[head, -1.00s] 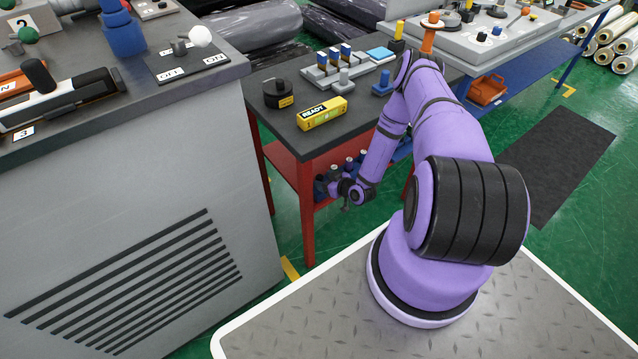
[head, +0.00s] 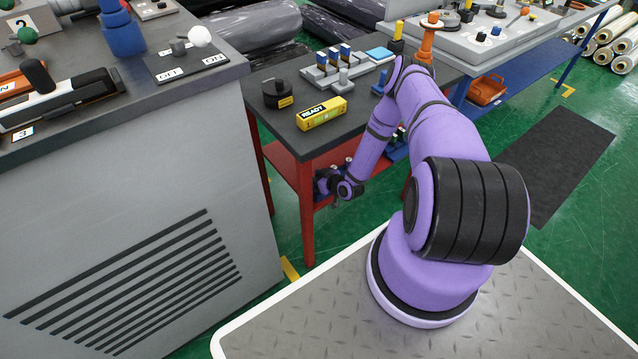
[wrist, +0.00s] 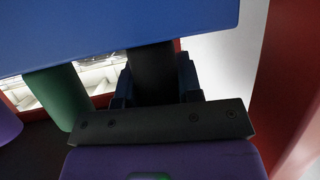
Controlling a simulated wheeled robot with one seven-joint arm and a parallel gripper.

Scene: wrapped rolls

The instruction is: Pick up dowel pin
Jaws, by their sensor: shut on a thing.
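My gripper (head: 325,183) reaches into the red side table at the level of its lower shelf, and its fingers are hard to make out in the head view. In the wrist view my gripper (wrist: 155,85) is shut on a dark upright cylinder, seemingly the dowel pin (wrist: 152,72). Its blue fingers lie on either side of the pin. The pin's top is hidden behind a broad blue block (wrist: 120,30). A green cylinder (wrist: 55,98) stands apart to the left of the fingers.
The red table's leg (head: 306,215) stands just left of my gripper, and its dark top (head: 355,125) is overhead. A grey cabinet (head: 130,220) fills the left.

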